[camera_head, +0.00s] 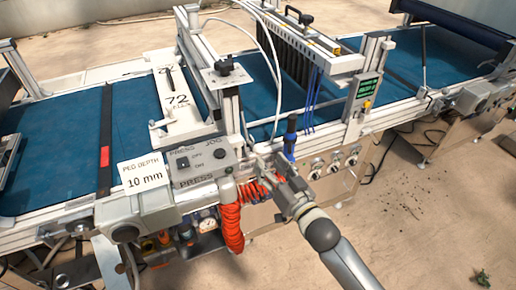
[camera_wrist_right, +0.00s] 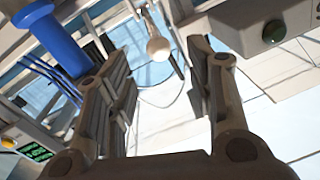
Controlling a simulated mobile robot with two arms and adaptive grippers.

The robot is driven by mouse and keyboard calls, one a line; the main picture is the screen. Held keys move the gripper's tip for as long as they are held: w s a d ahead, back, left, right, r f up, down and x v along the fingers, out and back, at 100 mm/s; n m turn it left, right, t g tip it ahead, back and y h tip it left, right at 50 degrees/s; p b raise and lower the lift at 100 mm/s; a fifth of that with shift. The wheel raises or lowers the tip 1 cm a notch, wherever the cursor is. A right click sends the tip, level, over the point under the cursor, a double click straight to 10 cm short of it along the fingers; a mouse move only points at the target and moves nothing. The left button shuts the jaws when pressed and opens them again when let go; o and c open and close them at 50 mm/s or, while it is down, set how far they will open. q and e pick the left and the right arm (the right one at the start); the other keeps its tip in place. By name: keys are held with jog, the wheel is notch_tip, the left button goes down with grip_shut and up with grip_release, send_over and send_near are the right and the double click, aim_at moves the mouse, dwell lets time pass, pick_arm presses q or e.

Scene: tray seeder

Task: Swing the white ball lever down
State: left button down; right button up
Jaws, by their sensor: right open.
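The white ball lever shows in the right wrist view as a pale round knob (camera_wrist_right: 159,49) on a thin stem, which rises to the top of the picture. The knob lies beyond and roughly between the fingertips, apart from both fingers. My right gripper (camera_head: 272,168) is at the front edge of the machine, beside the press panel. In its wrist view the gripper (camera_wrist_right: 160,75) is open, with nothing between its fingers. In the head view I cannot clearly make out the knob near the gripper. My left gripper is not in view.
A blue cylinder (camera_head: 290,138) stands close to my right gripper and also shows in the wrist view (camera_wrist_right: 52,40). The press panel (camera_head: 200,163) lies left of the gripper. Red coiled hoses (camera_head: 232,225) hang below, and a green display (camera_head: 367,88) stands to the right.

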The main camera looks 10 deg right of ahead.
aim_at(261, 153)
jog(key=x, duration=0.6)
jog(key=shift+w, duration=0.1)
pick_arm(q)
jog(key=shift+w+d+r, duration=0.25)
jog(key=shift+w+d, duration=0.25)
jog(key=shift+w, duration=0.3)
pick_arm(e)
jog(key=shift+w+a+f, duration=0.1)
jog(key=shift+w+a, duration=0.15)
jog(key=shift+w, duration=0.45)
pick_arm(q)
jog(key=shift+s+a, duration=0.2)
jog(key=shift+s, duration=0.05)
pick_arm(e)
grip_shut()
